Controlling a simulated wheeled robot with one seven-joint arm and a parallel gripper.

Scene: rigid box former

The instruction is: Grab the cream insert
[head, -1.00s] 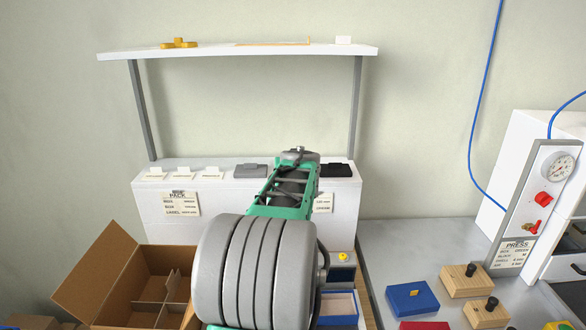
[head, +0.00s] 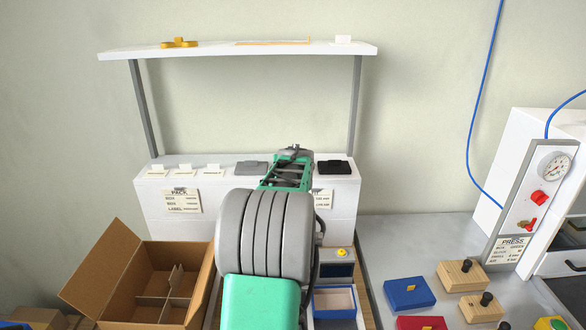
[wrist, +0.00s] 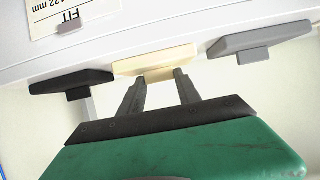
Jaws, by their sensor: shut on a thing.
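The cream insert (wrist: 155,61) is a pale slab with a small tab, seen in the wrist view at the edge of the white ledge. My gripper (wrist: 159,78) is shut on its tab, one finger on each side. The insert still appears level with its neighbours, and I cannot tell whether it touches the ledge. In the head view my gripper (head: 294,150) is over the white ledge (head: 240,193), and my arm hides this insert. A black insert (wrist: 70,82) and a grey insert (wrist: 258,40) flank it.
A shelf (head: 240,50) spans above. An open divided carton (head: 120,270) stands front left. A blue-and-white box (head: 334,302), coloured blocks and the press (head: 525,195) are to the right.

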